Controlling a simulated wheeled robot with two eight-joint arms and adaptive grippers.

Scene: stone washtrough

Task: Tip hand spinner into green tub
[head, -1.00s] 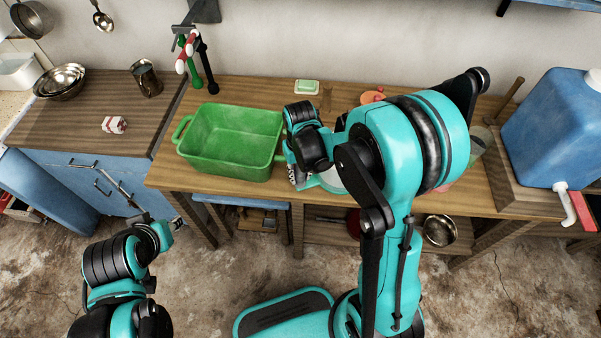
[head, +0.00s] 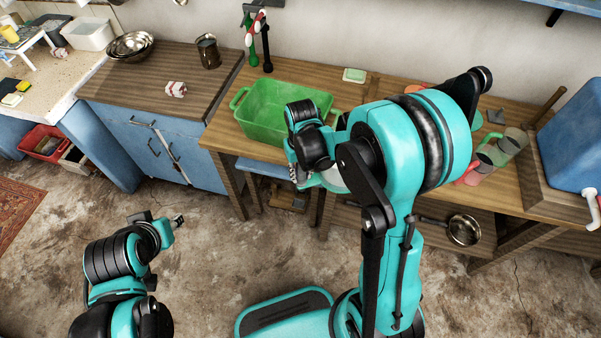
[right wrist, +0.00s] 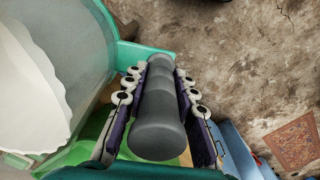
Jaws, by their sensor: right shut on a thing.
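The green tub (head: 262,132) stands on the wooden bench, its right end partly hidden by my right arm. My right gripper (head: 297,172) is in front of the tub's right end in the head view. In the right wrist view its fingers (right wrist: 158,82) are shut around a dark grey handle (right wrist: 158,125). The handle appears to belong to the hand spinner (right wrist: 85,40), a clear drum with teal-green framing and something white inside. In the head view the spinner (head: 334,180) is mostly hidden behind my arm. My left gripper (head: 165,225) is low over the floor, its jaws unclear.
A green-and-white soap block (head: 354,75) lies behind the tub. Cups (head: 490,157) and a blue canister (head: 585,135) are to the right. A pan (head: 463,230) sits on the lower shelf. Open floor lies in front.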

